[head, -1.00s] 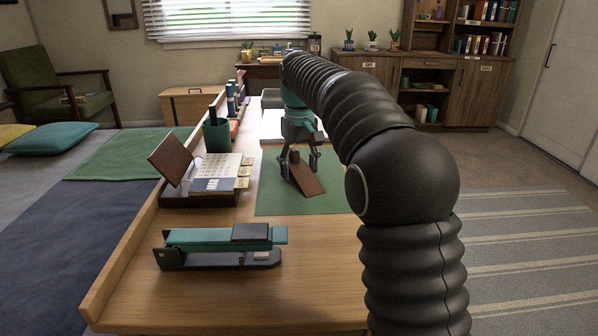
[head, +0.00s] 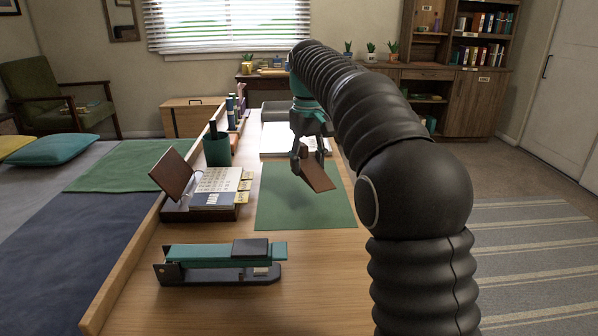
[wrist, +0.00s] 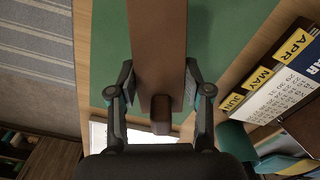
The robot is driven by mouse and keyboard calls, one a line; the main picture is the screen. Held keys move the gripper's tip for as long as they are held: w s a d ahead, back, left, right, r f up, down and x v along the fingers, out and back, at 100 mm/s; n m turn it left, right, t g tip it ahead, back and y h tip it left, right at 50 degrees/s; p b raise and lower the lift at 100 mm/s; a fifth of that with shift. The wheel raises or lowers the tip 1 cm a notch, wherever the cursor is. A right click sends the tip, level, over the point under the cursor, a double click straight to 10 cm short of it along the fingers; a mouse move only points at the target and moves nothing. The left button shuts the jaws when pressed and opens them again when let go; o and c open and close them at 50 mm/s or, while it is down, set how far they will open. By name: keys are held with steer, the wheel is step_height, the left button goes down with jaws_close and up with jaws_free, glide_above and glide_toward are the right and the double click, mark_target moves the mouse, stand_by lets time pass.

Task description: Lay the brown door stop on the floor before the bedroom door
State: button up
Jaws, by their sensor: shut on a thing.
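The brown door stop (head: 318,174) is a flat wedge held tilted above the green desk blotter (head: 290,213), with a shadow under it on the blotter. My gripper (head: 311,153) is shut on its upper end. In the wrist view the door stop (wrist: 158,50) runs between the two fingers of my gripper (wrist: 160,92), which press on its sides. The white door (head: 567,95) stands at the right edge of the room, closed as far as I can see. The carpeted floor (head: 500,178) lies before it.
A teal stapler (head: 215,255), a desk calendar (head: 212,190) and a green pen cup (head: 216,150) stand on the left of the desk. A striped rug (head: 535,245) covers floor at right. A wooden bookcase (head: 475,100) stands at the back.

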steer(key=s+d+r, duration=0.4)
steer(key=d+r, duration=0.1)
steer(key=d, duration=0.3)
steer(key=shift+s+r, duration=0.3)
steer(key=shift+d, duration=0.1)
